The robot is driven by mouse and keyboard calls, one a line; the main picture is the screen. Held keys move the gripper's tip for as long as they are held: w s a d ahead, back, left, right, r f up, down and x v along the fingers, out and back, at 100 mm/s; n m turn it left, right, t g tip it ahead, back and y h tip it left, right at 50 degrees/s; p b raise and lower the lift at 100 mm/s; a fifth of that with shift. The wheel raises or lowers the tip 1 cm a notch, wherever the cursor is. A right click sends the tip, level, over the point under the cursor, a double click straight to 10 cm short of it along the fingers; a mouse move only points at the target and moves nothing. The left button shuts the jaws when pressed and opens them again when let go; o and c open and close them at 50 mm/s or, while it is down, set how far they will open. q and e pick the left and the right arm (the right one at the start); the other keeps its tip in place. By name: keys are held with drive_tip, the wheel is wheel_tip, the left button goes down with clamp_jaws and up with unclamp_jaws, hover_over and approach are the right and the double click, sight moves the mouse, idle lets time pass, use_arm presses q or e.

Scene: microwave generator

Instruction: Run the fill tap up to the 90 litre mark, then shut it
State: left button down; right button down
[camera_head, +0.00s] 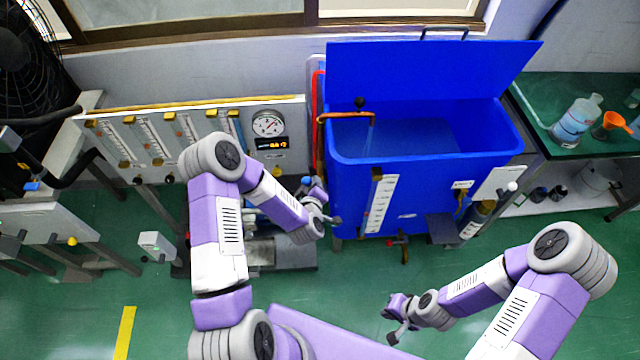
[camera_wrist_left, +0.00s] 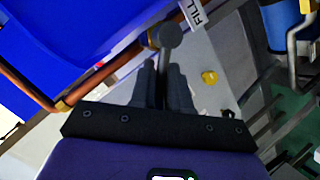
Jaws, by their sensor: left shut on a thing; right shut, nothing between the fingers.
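The blue tank (camera_head: 430,185) stands with its lid open. A copper fill pipe (camera_head: 340,116) bends over its left rim, and a thin pale stream (camera_head: 371,138) falls from its spout onto the water (camera_head: 415,138). A white scale strip (camera_head: 381,205) is on the tank's front; its figures are too small to read. My left gripper (camera_head: 308,183) is at the pipe by the tank's left side. In the left wrist view its fingers (camera_wrist_left: 162,82) are shut on the round-ended grey tap lever (camera_wrist_left: 168,36), beside a FILL tag (camera_wrist_left: 194,14). My right gripper (camera_head: 388,312) is shut and empty, low over the floor.
A flowmeter panel (camera_head: 180,140) with a round gauge (camera_head: 268,124) stands left of the tank. A drain tap (camera_head: 403,243) sticks out at the tank's lower front. A green bench (camera_head: 548,95) with bottles stands right. Green floor in front is mostly clear.

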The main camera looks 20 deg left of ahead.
use_arm(q)
drive_tip(key=shift+w+a+r, duration=0.1)
drive_tip(key=shift+a+r, duration=0.1)
drive_tip(key=c, duration=1.3)
unclamp_jaws()
drive_tip(key=shift+o, duration=0.6)
drive_tip(key=shift+f, duration=0.1)
drive_tip(key=shift+d, duration=0.1)
drive_tip(key=p+v, duration=0.1)
drive_tip(key=v, duration=0.6)
drive_tip(key=shift+s, duration=0.4)
